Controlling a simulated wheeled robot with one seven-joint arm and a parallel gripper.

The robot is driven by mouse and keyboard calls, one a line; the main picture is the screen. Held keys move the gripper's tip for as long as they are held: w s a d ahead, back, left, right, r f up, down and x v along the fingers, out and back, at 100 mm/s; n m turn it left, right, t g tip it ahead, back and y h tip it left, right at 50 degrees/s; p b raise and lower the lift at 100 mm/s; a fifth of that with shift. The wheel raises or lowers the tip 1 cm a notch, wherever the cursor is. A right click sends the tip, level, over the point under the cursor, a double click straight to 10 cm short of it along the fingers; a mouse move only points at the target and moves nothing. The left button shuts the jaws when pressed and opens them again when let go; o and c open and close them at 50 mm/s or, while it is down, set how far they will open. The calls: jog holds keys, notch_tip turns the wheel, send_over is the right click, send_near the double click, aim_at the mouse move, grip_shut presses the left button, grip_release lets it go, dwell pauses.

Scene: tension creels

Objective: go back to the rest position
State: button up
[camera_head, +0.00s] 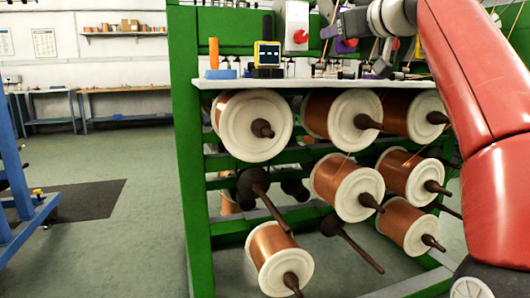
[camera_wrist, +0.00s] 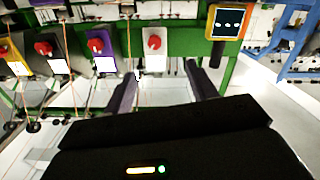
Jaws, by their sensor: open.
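My gripper shows in the wrist view (camera_wrist: 163,92), its two dark fingers apart with nothing between them. It is in front of a row of control boxes with red knobs, including a white box (camera_wrist: 154,45). In the head view my red arm (camera_head: 470,80) comes down the right side, and its wrist end is at the top, above the creel shelf. The green creel rack (camera_head: 182,150) holds several copper spools with white flanges, such as the upper left spool (camera_head: 250,125). A bare dark spindle (camera_head: 262,195) sticks out at the middle left.
A white shelf (camera_head: 330,84) runs above the spools, with a yellow-framed display (camera_head: 267,54) and an orange cylinder on it. One spool (camera_head: 275,258) sits low at the front. Open green floor (camera_head: 120,230) with a dark mat lies to the left. Workbenches (camera_head: 125,100) stand behind.

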jog(key=s+a+f+m+g+h, duration=0.15)
jog(key=a+f, duration=0.25)
jog(key=f, duration=0.4)
jog(key=s+a+f+g+h, duration=0.1)
jog(key=s+a+f+g, duration=0.25)
jog(key=f, duration=0.35)
jog(key=s+d+f+m+g+h, duration=0.1)
jog(key=s+d+f+g, duration=0.1)
jog(key=s+f, duration=0.6)
jog(key=s+d+f+m+g+h+p, duration=0.1)
jog(key=s+d+f+m+g, duration=0.1)
jog(key=s+f, duration=0.7)
jog(key=s+d+f+m+g+h, duration=0.1)
jog(key=s+d+f+g, duration=0.1)
jog(key=s+f, duration=0.7)
notch_tip(320, 180, down, 9)
jog(key=shift+d+r+p, duration=0.1)
jog(key=shift+d+p, duration=0.3)
jog(key=shift+m, duration=0.25)
